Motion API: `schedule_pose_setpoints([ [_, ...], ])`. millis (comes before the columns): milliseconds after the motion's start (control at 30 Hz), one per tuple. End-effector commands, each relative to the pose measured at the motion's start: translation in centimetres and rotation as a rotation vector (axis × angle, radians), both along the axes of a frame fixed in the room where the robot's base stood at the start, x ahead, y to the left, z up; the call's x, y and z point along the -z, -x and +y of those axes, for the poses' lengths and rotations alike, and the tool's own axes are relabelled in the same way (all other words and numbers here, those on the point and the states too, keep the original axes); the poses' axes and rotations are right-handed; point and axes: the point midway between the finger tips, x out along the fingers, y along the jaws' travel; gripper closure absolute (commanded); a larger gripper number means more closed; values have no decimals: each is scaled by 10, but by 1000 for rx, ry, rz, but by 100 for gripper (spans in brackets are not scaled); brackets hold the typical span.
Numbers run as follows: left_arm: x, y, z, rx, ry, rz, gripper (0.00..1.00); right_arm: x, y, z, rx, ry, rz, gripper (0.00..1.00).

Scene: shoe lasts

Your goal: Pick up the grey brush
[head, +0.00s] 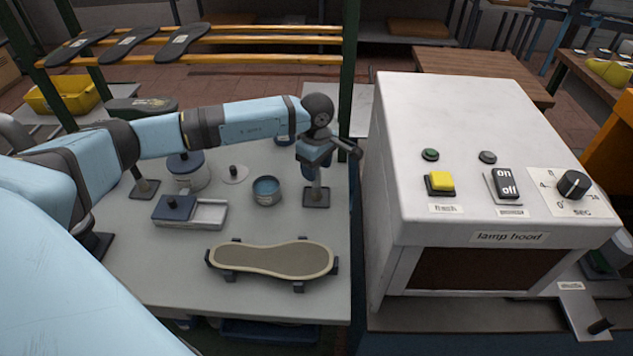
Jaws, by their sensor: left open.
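My left gripper (330,158) is open over the back right of the grey table (180,290). It is just above a small upright stand with a dark square base (316,197). The gripper covers the top of this stand, and I cannot clearly make out the grey brush there. I cannot tell whether the fingers are around anything or touch it. A similar stand (146,188) is at the left, partly behind my arm. My right gripper is not in view.
An open blue pot (267,190) stands left of the gripper. A shoe sole in a holder (270,260) lies in front. A white tray with a blue block (176,207) is further left. The large white lamp hood (470,130) rises close on the right.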

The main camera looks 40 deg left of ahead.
Motion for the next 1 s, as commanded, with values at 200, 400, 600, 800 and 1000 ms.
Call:
schedule_pose_setpoints([
  [200, 20, 0, 0, 0, 0, 0, 47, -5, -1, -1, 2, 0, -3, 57],
  [400, 20, 0, 0, 0, 0, 0, 58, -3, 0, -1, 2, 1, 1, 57],
  [600, 20, 0, 0, 0, 0, 0, 100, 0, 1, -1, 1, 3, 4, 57],
  [800, 19, 0, 0, 0, 0, 0, 100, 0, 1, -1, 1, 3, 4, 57],
  [1000, 13, 0, 0, 0, 0, -2, 100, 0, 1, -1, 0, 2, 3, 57],
])
